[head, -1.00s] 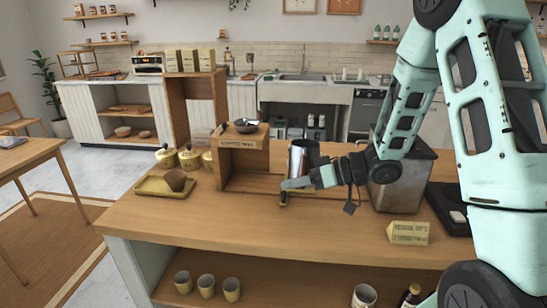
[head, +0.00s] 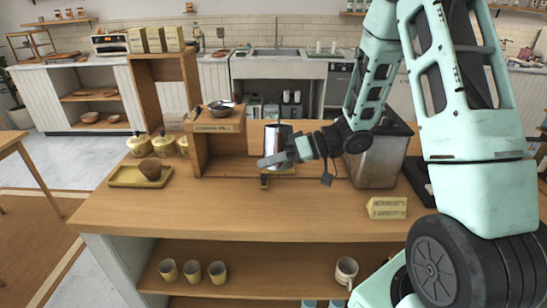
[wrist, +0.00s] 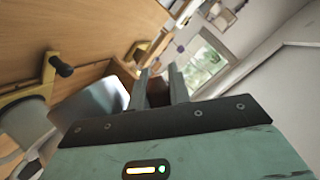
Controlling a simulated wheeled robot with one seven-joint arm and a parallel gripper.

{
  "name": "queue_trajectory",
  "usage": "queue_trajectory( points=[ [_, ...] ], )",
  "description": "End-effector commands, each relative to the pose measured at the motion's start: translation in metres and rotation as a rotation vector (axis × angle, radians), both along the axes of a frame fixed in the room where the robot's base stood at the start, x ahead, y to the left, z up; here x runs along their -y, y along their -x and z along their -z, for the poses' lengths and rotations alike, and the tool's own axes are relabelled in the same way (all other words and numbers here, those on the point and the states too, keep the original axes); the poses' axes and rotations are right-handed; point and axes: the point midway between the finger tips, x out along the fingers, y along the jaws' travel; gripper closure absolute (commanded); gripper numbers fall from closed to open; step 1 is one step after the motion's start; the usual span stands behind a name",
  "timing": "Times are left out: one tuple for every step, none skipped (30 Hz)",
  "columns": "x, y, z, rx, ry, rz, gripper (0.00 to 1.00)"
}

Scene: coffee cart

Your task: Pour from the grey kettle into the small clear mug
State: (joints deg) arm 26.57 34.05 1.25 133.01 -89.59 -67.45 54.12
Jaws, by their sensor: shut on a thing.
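The grey kettle (head: 278,138) is a shiny metal cylinder above the wooden counter, right of the wooden stand. It looks nearly upright.
A wooden stand (head: 214,127) is left of the kettle, a metal box (head: 375,160) right of it. A yellow block (head: 387,207) and a tray (head: 125,175) are on the counter (head: 230,215). The front middle is clear. Cups (head: 192,270) and a mug (head: 346,268) are on the shelf below.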

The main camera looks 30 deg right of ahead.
Motion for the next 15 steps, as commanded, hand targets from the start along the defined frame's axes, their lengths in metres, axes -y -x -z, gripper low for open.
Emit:
queue_trajectory(
  points=[
    [0.000,0.000,-0.001,0.002,0.000,-0.001,1.00],
    [0.000,0.000,-0.001,0.002,0.000,-0.001,1.00],
    [0.000,0.000,-0.001,0.002,0.000,0.000,1.00],
    [0.000,0.000,-0.001,0.003,0.001,0.000,1.00],
    [0.000,0.000,-0.001,0.003,0.001,0.000,1.00],
    [0.000,0.000,-0.001,0.003,0.001,0.000,1.00],
    [0.000,0.000,-0.002,0.003,0.001,0.000,1.00],
    [0.000,0.000,-0.003,0.003,0.001,0.000,1.00],
    [0.000,0.000,-0.004,0.003,0.001,0.000,1.00],
    [0.000,0.000,-0.005,0.003,0.001,0.000,1.00],
    [0.000,0.000,-0.007,0.003,0.001,0.000,1.00],
    [0.000,0.000,-0.010,0.004,0.000,0.000,1.00],
    [0.000,0.000,-0.012,0.003,0.001,0.000,1.00],
    [0.000,0.000,-0.014,0.004,0.000,0.000,1.00],
    [0.000,0.000,-0.017,0.004,0.000,0.000,1.00]
  ],
)
